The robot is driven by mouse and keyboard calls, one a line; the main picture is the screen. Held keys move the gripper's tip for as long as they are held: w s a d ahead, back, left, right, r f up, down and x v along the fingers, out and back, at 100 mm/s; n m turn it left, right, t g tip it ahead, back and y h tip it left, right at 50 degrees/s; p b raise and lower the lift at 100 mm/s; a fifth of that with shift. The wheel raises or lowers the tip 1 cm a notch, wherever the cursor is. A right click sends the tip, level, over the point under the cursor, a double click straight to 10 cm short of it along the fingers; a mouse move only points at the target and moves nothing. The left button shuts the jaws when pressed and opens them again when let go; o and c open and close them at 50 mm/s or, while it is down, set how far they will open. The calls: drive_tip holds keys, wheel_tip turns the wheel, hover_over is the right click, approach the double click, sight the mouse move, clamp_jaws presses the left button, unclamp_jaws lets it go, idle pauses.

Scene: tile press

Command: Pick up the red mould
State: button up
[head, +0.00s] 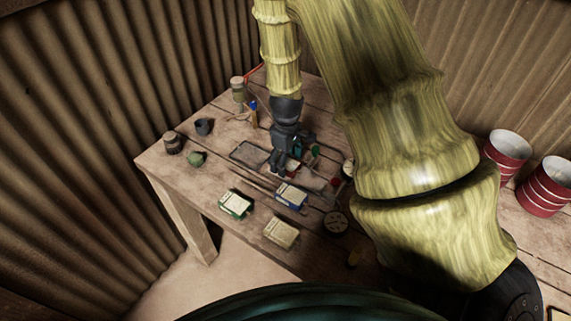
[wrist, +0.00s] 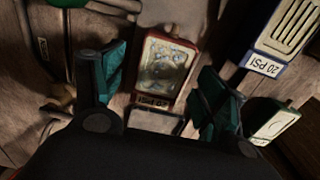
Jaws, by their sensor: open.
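The red mould (wrist: 165,70) shows in the wrist view as an upright rectangle with a red rim and a pale, glassy patterned face. It lies between the two teal-padded fingers of my gripper (wrist: 162,80), which are open with a gap on both sides. In the head view my gripper (head: 284,168) points down over the middle of the wooden table (head: 178,182). There the mould is mostly hidden by the gripper, and I cannot pick it out clearly. How high the fingers are above it is hard to tell.
A flat tray (head: 250,154), a round dial (head: 335,222) and a dark jar (head: 172,143) are around. Striped cups (head: 508,152) stand right.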

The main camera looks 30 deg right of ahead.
drive_tip(key=shift+c, duration=0.2)
drive_tip(key=shift+f, duration=0.1)
drive_tip(key=c, duration=1.3)
drive_tip(key=shift+o, duration=0.2)
